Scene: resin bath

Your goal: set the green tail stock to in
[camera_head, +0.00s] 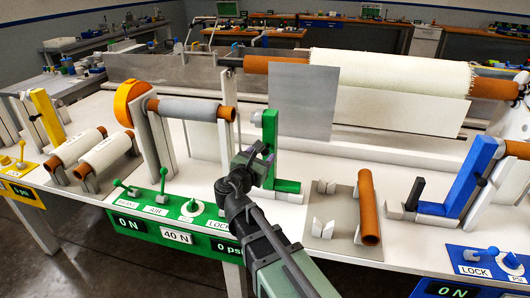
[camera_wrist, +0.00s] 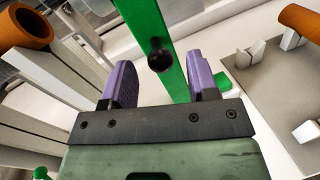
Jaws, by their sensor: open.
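The green tail stock (camera_head: 270,130) stands upright on the white bench with its green foot (camera_head: 288,186) pointing right. A grey cone (camera_head: 256,119) at its top faces the orange core end (camera_head: 231,114) of the grey roll (camera_head: 192,109), with a gap between them. In the wrist view the green upright (camera_wrist: 147,22) carries a dark round knob (camera_wrist: 159,55). My gripper (camera_head: 262,154) is in front of the upright. Its two purple fingers (camera_wrist: 160,80) are apart, empty, and the knob appears between and just beyond their tips. I cannot tell any contact.
A green panel (camera_head: 180,213) with levers and labels is at the bench's front edge. A grey plate (camera_head: 333,216) with an orange tube (camera_head: 368,207) lies to the right. The blue tail stock (camera_head: 470,178) stands farther right. Grey uprights (camera_head: 158,150) stand left.

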